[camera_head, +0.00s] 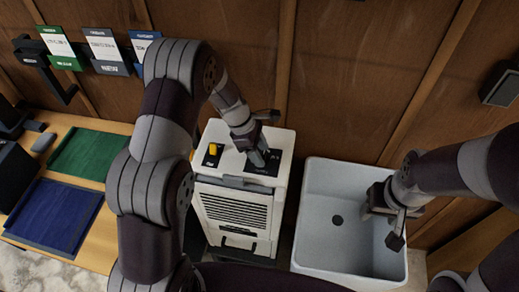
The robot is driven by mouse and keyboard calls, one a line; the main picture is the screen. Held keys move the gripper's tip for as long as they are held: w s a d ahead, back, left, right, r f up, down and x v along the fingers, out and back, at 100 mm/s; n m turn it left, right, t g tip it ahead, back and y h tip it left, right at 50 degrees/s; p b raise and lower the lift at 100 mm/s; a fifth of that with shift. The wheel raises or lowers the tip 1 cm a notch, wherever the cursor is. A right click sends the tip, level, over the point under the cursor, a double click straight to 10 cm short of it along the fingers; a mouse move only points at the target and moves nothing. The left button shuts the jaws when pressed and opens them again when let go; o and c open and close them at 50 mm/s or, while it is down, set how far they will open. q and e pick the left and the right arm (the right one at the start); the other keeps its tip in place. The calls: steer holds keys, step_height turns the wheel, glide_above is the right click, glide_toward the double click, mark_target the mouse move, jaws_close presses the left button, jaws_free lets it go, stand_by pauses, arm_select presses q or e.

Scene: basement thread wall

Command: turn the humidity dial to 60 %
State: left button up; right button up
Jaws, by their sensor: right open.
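A white dehumidifier (235,208) stands against the wooden wall, with a dark control panel on its top. A yellow switch or knob (213,149) shows at the panel's left. My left gripper (259,158) points down at the right part of the panel, close above it or touching it. The humidity dial is not visible; the gripper covers that part of the panel. I cannot tell whether its fingers are apart or closed on something. My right gripper (385,226) is open and empty over the right side of the sink.
A grey-white sink (315,220) stands right of the dehumidifier. A wooden bench at left holds a green mat (90,155) and a blue mat (55,215). Labelled cards (57,48) hang on the wall. A dark box (500,87) is on the wall at right.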

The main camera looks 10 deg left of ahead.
arm_select(q)
steer(key=c, duration=0.6)
steer(key=shift+r+n, duration=0.1)
steer(key=shift+n, duration=0.3)
steer(key=shift+s+n+t, duration=0.15)
steer(key=shift+n+t, duration=0.35)
steer(key=shift+n, duration=0.5)
steer(key=n+t, duration=0.1)
steer(key=n, duration=0.1)
steer(key=shift+s+n+y, duration=0.1)
steer(key=shift+n+y, duration=0.2)
steer(key=n, duration=0.2)
steer(key=n+t, duration=0.1)
steer(key=n, duration=0.1)
steer(key=shift+s+d+y, duration=0.2)
steer(key=shift+y, duration=0.2)
steer(key=shift+n+t+y, duration=0.4)
steer(key=shift+n+t, duration=0.1)
steer(key=shift+n, duration=0.7)
steer(key=shift+r, duration=0.1)
